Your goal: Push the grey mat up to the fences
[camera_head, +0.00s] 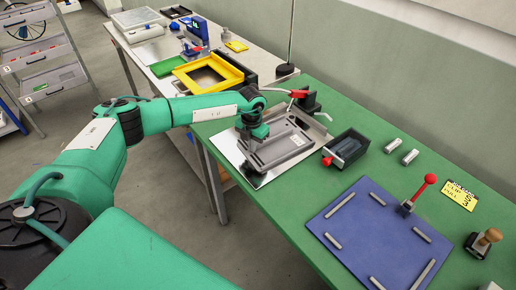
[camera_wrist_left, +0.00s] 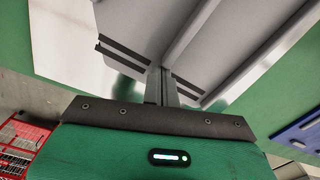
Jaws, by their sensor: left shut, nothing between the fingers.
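The grey mat (camera_head: 285,152) looks like a flat grey piece with raised long edges and a small white label. It lies on a shiny metal plate (camera_head: 234,151) on the green table. My left gripper (camera_head: 259,138) points down at the mat's near left part, shut and empty. In the left wrist view its closed fingers (camera_wrist_left: 161,88) reach the grey mat (camera_wrist_left: 190,35), which carries dark strips; whether they touch is unclear. No piece is plainly recognisable as the fences; short metal bars (camera_head: 341,205) stand on a blue board (camera_head: 375,235). My right gripper is out of view.
A dark bin (camera_head: 346,148) stands right of the plate, with a red-handled clamp (camera_head: 303,95) behind. Two metal cylinders (camera_head: 401,151), a red-knobbed lever (camera_head: 424,187), a yellow sign (camera_head: 460,195) and a wooden-handled stamp (camera_head: 484,241) lie farther right. A yellow frame (camera_head: 208,73) is on the back table.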

